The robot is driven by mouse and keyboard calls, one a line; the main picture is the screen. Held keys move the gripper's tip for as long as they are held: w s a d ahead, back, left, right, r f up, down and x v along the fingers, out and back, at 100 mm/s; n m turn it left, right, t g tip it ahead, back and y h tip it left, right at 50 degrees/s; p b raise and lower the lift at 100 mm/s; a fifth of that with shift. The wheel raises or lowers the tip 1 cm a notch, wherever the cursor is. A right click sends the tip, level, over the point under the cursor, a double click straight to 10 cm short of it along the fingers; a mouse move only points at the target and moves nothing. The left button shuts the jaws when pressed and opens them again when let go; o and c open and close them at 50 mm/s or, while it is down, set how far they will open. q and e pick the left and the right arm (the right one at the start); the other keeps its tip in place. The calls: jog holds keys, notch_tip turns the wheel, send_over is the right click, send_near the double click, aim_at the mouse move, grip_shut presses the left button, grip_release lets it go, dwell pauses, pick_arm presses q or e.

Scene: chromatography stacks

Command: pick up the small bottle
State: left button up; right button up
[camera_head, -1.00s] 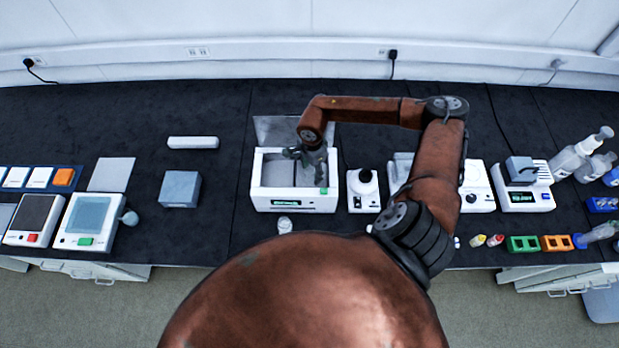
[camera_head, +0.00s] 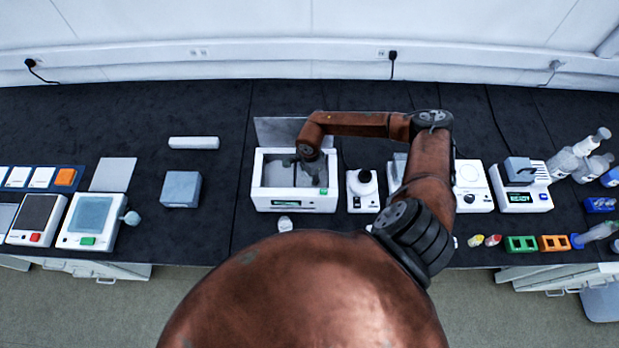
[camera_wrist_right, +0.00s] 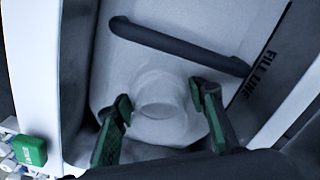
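A pale, translucent round vessel (camera_wrist_right: 160,92) stands inside the white open-topped bath (camera_head: 262,190); I cannot tell if it is the small bottle. My right gripper (camera_wrist_right: 162,96) is open, with one green-padded finger on each side of the vessel and narrow gaps that look free. In the head view the right gripper (camera_head: 311,165) reaches down into the bath, mostly hidden by its wrist. Another small white-capped bottle (camera_head: 285,224) stands on the bench in front of the bath. My left gripper is not in view.
A dark bar (camera_wrist_right: 180,46) crosses the bath close to the vessel. The bath's raised lid (camera_head: 275,130) stands behind. A white device with a round knob (camera_head: 364,190) is close on the right. The bench left of the bath is clear up to a grey block (camera_head: 180,189).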

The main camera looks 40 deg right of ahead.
jog(key=c, duration=0.7)
